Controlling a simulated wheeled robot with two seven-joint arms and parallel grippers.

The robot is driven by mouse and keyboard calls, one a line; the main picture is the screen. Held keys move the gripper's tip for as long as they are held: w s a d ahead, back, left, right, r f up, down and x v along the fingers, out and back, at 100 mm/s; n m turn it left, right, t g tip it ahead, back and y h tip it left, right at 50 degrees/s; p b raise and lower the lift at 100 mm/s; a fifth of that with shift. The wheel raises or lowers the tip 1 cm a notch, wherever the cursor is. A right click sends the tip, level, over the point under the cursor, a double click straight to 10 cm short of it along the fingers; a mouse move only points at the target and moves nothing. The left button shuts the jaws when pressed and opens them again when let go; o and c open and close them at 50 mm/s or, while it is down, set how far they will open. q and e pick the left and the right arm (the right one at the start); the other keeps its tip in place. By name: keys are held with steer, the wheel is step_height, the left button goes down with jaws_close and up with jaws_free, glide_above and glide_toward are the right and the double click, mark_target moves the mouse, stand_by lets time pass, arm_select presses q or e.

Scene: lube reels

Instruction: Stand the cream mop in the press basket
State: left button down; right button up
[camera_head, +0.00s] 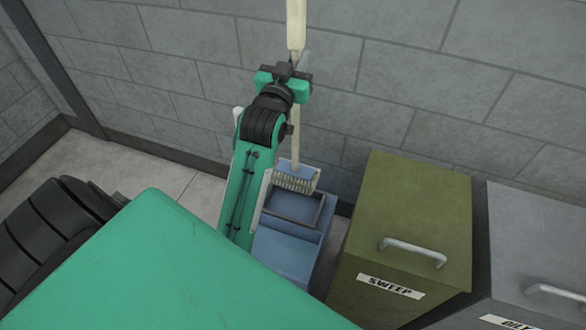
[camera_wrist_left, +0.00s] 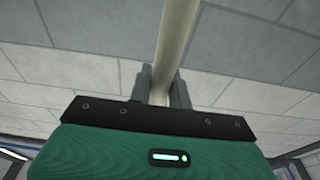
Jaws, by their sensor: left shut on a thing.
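The cream mop's long handle (camera_head: 296,25) stands nearly upright near the back wall. My left gripper (camera_head: 287,76) is shut on the handle, well above the floor. In the left wrist view the handle (camera_wrist_left: 177,40) runs up from between the fingers of my left gripper (camera_wrist_left: 160,88). Below the gripper the handle runs down to the press basket (camera_head: 311,171), a blue-grey part with a pale slatted front at the back of the blue bucket (camera_head: 288,245). I cannot tell how deep the mop's lower end sits there. My right gripper is out of view.
An olive bin labelled SWEEP (camera_head: 410,215) stands just right of the bucket, with a grey bin (camera_head: 540,245) beyond it. The grey block wall (camera_head: 390,70) is close behind. Bare floor (camera_head: 150,175) lies to the left.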

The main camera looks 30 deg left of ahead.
mark_target(294, 123)
arm_select(q)
steer(key=shift+w+a+r, duration=0.15)
steer(key=shift+a+r, duration=0.05)
steer(key=shift+a, duration=0.2)
steer(key=shift+a+f+b, duration=0.1)
steer(key=shift+f+b, duration=0.15)
steer(key=shift+b, duration=0.1)
step_height(294, 123, down, 14)
steer(key=b, duration=0.2)
steer(key=shift+f+b, duration=0.15)
steer(key=shift+b, duration=0.15)
step_height(294, 123, down, 4)
steer(key=shift+f+b, duration=0.25)
steer(key=shift+b, duration=0.15)
steer(key=shift+f, duration=0.2)
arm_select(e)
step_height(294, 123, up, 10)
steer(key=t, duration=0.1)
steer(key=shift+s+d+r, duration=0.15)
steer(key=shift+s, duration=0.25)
arm_select(q)
steer(key=shift+f, duration=0.1)
steer(key=c, duration=1.3)
jaws_free()
